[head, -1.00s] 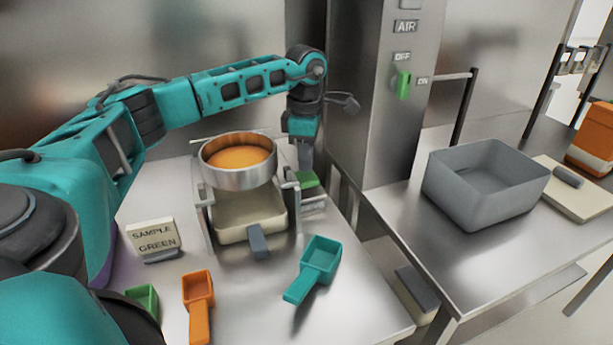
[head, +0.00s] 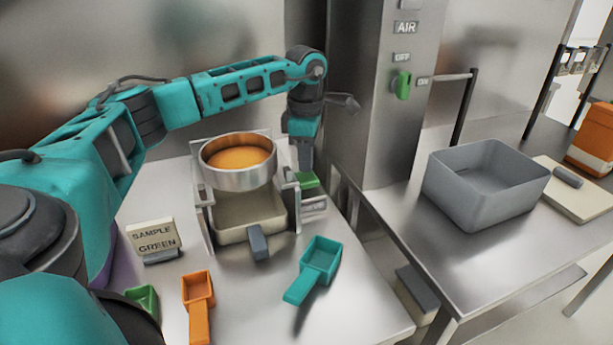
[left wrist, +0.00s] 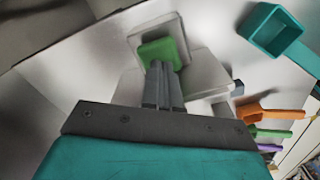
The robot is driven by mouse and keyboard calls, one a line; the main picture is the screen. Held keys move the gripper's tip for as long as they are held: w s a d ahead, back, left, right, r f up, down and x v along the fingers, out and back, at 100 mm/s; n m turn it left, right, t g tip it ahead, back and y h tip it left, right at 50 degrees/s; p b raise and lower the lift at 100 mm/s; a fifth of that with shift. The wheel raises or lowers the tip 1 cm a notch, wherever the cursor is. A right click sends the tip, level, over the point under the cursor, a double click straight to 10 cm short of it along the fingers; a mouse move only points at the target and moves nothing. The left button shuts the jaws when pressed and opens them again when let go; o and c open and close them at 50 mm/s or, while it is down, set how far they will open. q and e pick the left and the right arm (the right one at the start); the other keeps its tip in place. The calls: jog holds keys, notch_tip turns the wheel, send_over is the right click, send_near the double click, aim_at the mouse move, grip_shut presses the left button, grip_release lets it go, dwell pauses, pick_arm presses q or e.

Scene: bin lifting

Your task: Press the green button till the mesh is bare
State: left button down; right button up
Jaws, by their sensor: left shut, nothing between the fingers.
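The green button (head: 308,180) sits on a small block at the right side of the sieve stand. A round metal sieve (head: 238,178) in the stand holds orange powder (head: 238,158) that covers the mesh as far as I can see. A pale tray (head: 226,235) with a grey handle is under the sieve. My left gripper (head: 305,168) is shut and empty, pointing down at the button. In the left wrist view its fingertips (left wrist: 158,66) overlap the near edge of the green button (left wrist: 165,50); I cannot tell whether they touch. My right gripper is not in view.
A teal scoop (head: 320,258), an orange scoop (head: 197,300) and a partly hidden green scoop (head: 142,297) lie in front. A "SAMPLE GREEN" sign (head: 153,240) stands at left. A steel column (head: 375,130) rises behind right; a grey bin (head: 480,200) sits on the right table.

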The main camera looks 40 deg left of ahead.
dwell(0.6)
pick_arm(q)
jog(key=shift+f+b, duration=0.65)
jog(key=shift+f, duration=0.7)
jog(key=shift+r+p, duration=0.75)
jog(key=shift+p, duration=0.05)
jog(key=shift+f, duration=0.15)
jog(key=shift+f+b, duration=0.4)
jog(key=shift+f, duration=0.2)
jog(key=shift+r+p, duration=0.8)
jog(key=shift+f, duration=0.25)
